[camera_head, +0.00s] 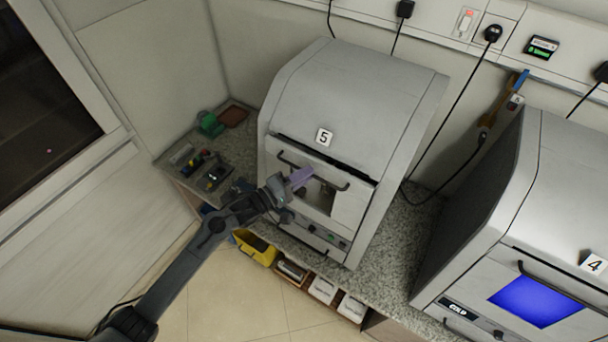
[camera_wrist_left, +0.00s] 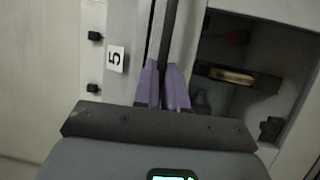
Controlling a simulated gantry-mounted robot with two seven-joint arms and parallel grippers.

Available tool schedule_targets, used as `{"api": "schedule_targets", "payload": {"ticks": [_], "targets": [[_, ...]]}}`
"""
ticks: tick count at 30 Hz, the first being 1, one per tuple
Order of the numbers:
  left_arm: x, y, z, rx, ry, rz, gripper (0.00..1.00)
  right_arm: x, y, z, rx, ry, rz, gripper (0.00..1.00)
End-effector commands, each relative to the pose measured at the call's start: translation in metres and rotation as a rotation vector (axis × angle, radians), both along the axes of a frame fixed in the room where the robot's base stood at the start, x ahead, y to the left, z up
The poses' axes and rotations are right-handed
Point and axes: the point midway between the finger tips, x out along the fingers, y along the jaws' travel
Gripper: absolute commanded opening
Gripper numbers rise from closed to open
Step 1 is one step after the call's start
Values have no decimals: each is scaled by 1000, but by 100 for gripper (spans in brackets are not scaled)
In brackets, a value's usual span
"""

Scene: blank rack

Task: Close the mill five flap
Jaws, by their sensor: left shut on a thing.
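Mill five (camera_head: 360,95) is the grey hooded machine with the "5" label, which also shows in the left wrist view (camera_wrist_left: 115,59). Its flap (camera_head: 348,208) is on the front, with a dark bar handle (camera_head: 330,182) across its upper part. A dark gap runs along the flap's upper edge, so it looks not fully flush. A pale opening or window shows below the handle. My left gripper (camera_head: 301,177) has its purple fingers shut on the dark handle bar, also seen in the left wrist view (camera_wrist_left: 164,88). The fingers hide part of the handle. My right gripper is out of view.
Mill four (camera_head: 560,180), with a blue window, stands to the right on the speckled counter (camera_head: 395,240). A tool tray (camera_head: 205,170) and a green item (camera_head: 209,123) lie left of mill five. A yellow bin (camera_head: 256,250) and white boxes sit below the counter edge. Cables hang behind.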

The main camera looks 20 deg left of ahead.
Motion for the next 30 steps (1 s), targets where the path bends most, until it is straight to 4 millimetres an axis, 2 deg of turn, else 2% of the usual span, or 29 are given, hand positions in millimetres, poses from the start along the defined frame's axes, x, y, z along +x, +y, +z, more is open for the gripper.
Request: {"api": "schedule_targets", "payload": {"ticks": [25,30], "targets": [[1,0,0,0,0,1,0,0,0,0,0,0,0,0],[16,-2,-1,-1,-2,3,0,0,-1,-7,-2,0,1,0]]}}
